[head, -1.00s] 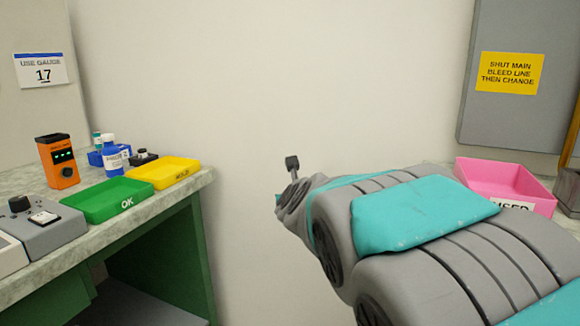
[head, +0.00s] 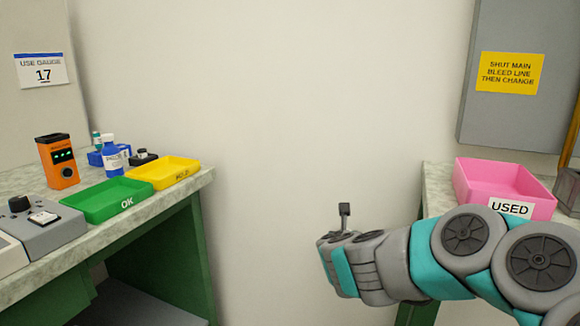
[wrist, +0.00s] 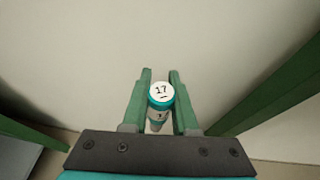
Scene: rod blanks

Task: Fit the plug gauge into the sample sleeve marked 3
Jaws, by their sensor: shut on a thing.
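In the wrist view my gripper (wrist: 160,78) is shut on a small upright cylinder, the plug gauge (wrist: 160,90). It has a white top marked 17, a teal band and a pale body with a small mark too blurred to read surely. Wall and floor show behind it, and it touches nothing but the fingers. In the head view my arm reaches into the gap between the two benches, and its fingers and the gauge are hidden. I cannot make out a sample sleeve marked 3 in either view.
The left bench (head: 190,196) bears a green OK tray (head: 85,214), a yellow tray (head: 195,178), an orange device (head: 58,165) and a blue bottle (head: 113,160). A pink USED tray (head: 475,190) stands on the right bench. A sign (head: 42,70) reads USE GAUGE 17.

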